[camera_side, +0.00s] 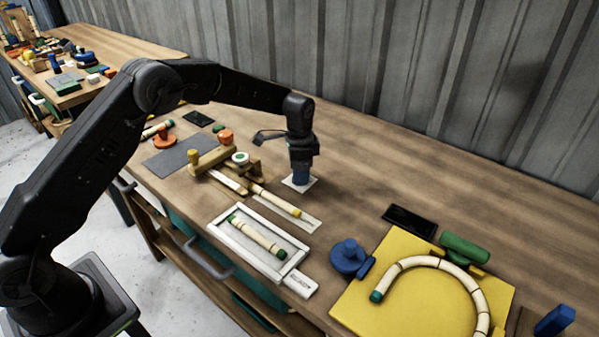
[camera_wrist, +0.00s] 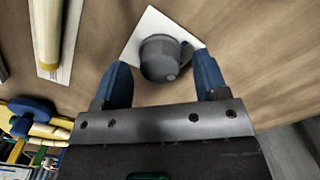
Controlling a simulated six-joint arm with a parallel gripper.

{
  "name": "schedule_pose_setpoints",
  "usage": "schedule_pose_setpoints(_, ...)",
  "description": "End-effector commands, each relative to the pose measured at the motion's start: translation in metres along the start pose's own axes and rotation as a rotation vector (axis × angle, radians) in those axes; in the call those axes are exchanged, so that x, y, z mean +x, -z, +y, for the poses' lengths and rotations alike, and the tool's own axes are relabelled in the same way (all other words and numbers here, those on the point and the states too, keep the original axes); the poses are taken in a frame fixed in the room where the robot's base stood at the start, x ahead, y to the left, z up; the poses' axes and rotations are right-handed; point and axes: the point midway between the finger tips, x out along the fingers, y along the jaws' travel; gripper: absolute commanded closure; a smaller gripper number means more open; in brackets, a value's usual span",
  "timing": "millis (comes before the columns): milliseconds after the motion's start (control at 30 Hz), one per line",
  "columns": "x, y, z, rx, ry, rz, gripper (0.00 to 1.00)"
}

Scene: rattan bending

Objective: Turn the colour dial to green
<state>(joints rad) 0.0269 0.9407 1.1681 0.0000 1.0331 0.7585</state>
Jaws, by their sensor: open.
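A round dark grey knob (camera_wrist: 160,57), which looks like the colour dial, stands on a white square plate (camera_wrist: 153,20) in the wrist view. My gripper (camera_wrist: 162,64) is open, with one blue finger on each side of the knob and a visible gap on both sides. In the side view my gripper (camera_side: 301,175) points straight down over the plate (camera_side: 313,185), and its fingers hide the knob.
A pale rod (camera_side: 275,200) on a white strip lies just left of the plate. A white tray (camera_side: 228,246) with another rod, a yellow board (camera_side: 395,310) with a curved segmented rod, and a blue round piece (camera_side: 347,258) stand nearer. Bare table lies to the right and behind.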

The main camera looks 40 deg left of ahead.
Motion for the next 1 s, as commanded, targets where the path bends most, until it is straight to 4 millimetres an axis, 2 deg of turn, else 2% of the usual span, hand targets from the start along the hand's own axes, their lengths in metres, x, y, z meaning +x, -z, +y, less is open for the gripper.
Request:
schedule_pose_setpoints(300, -0.071, 0.000, 0.000, 0.000, 0.003, 0.003, 0.33)
schedule_pose_setpoints(500, -0.106, 0.000, 0.000, 0.000, 0.003, 0.003, 0.33)
schedule_pose_setpoints(700, -0.122, 0.000, 0.000, 0.000, 0.001, 0.001, 0.33)
schedule_pose_setpoints(1000, -0.124, 0.000, 0.000, 0.000, 0.001, 0.001, 0.33)
